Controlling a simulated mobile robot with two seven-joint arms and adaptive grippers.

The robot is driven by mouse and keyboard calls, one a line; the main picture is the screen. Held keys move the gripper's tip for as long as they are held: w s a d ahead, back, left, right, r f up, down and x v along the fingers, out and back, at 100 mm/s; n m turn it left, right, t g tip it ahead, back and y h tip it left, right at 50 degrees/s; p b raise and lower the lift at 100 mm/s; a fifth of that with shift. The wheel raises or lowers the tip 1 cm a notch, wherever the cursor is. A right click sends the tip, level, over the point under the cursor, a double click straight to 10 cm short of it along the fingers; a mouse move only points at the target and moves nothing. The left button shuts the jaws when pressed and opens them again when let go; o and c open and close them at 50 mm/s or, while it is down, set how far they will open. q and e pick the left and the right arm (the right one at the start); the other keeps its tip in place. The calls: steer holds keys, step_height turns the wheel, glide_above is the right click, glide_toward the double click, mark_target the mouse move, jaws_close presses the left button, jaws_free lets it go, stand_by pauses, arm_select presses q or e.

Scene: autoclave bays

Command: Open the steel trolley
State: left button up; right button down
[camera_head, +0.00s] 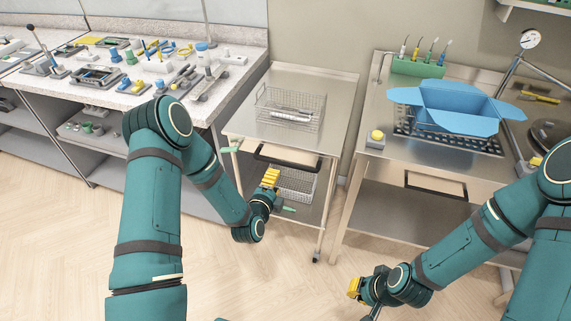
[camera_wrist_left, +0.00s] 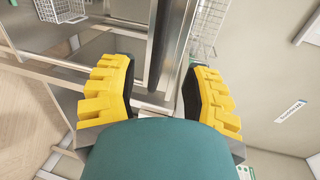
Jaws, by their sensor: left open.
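The steel trolley (camera_head: 340,95) stands in the middle of the head view, with a wire basket on its top. A drawer front with a long dark handle (camera_head: 287,163) shows under the top. My left gripper (camera_head: 270,178) is just in front of that handle, near its left part. In the left wrist view its yellow fingers (camera_wrist_left: 158,92) are spread wide, and the dark handle (camera_wrist_left: 161,45) runs between them toward the far end; I see no contact. My right gripper (camera_head: 355,288) is low over the floor, away from the trolley; its jaw opening is unclear.
A wire basket (camera_head: 290,110) sits on the trolley and another (camera_head: 295,183) on its lower shelf. A cluttered bench (camera_head: 235,85) stands close on the left. A steel table (camera_head: 385,172) with a blue wrap (camera_head: 445,105) stands close on the right. Wooden floor lies clear in front.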

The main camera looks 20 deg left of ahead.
mark_target(283, 165)
arm_select(q)
steer(key=w, duration=0.3)
steer(key=w+f, duration=0.1)
steer(key=w, duration=0.3)
steer(key=w+f+b, duration=0.1)
steer(key=w, duration=0.2)
steer(key=shift+w+d+f, duration=0.1)
steer(key=shift+w+d, duration=0.15)
steer(key=shift+w, duration=0.15)
jaws_close()
